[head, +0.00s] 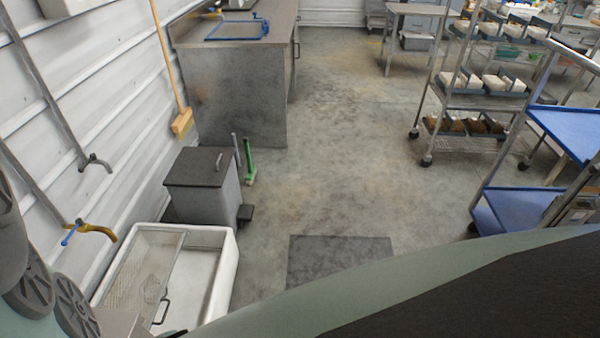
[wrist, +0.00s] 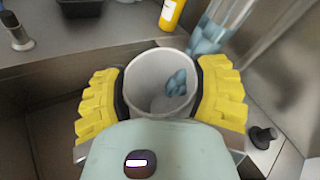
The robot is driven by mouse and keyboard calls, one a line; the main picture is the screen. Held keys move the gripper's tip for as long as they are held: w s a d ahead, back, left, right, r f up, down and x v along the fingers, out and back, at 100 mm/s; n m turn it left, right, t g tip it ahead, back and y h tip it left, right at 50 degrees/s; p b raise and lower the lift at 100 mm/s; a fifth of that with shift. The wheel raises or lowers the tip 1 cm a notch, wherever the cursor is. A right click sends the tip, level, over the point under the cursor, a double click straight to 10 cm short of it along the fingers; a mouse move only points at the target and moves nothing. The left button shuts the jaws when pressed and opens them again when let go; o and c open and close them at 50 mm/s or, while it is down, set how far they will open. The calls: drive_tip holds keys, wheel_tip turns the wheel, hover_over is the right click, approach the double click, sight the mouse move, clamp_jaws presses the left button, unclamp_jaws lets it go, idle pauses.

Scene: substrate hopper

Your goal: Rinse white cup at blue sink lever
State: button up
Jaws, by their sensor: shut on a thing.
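The white cup (wrist: 141,74) is between the yellow ribbed fingers of my gripper (wrist: 161,90) in the wrist view. The fingers press on it from left and right, and its open mouth faces the camera. Blue-grey lumps or patches (wrist: 177,83) show inside it. In the head view a yellow tap with a blue lever (head: 71,234) sticks out from the wall at the left. It stands above a white sink basin (head: 226,262) at the lower left. My gripper and the cup do not show in the head view.
The wrist view shows a steel counter (wrist: 85,45), a yellow bottle (wrist: 171,14), a metal fitting (wrist: 16,32) and a black knob (wrist: 262,137). In the head view a grey bin (head: 203,181) stands behind the basin.

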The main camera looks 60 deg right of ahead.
drive_tip(key=shift+s+a, duration=0.15)
drive_tip(key=shift+a, duration=0.15)
drive_tip(key=shift+s+d+r+p, duration=0.1)
drive_tip(key=shift+s+d+p, duration=0.15)
drive_tip(key=shift+s+p, duration=0.4)
drive_tip(key=s+d+p, duration=0.1)
drive_tip(key=s+d, duration=0.1)
drive_tip(key=s, duration=0.4)
drive_tip(key=shift+d+p, duration=0.15)
drive_tip(key=shift+p, duration=0.25)
drive_tip(key=shift+s, duration=0.15)
idle(0.7)
drive_tip(key=s+d+r+p, duration=0.1)
drive_tip(key=s+r+p, duration=0.3)
drive_tip(key=shift+s+d, duration=0.3)
drive_tip(key=shift+d, duration=0.1)
